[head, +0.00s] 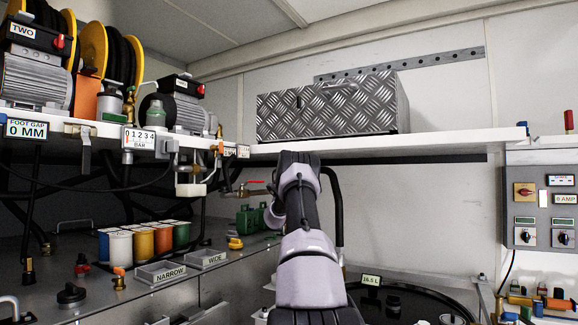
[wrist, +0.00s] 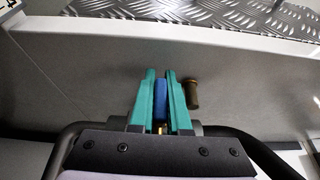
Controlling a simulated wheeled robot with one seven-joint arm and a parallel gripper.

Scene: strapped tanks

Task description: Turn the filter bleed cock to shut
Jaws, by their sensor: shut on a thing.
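In the wrist view, my gripper (wrist: 160,76) has its two green fingers closed on a narrow blue handle (wrist: 160,98). A small brass piece (wrist: 160,129) shows below the handle, between the finger bases. I cannot tell for sure that this handle belongs to the filter bleed cock; no label shows on it. In the head view, my arm rises in the middle to just under the shelf's front edge and hides the gripper and the handle.
An olive cylinder with a brass rim (wrist: 193,95) stands close right of the fingers. The white shelf (head: 440,143) carries a checker-plate box (head: 330,108). A red-levered valve (head: 256,183) is left of my arm. A switch panel (head: 541,208) is at right.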

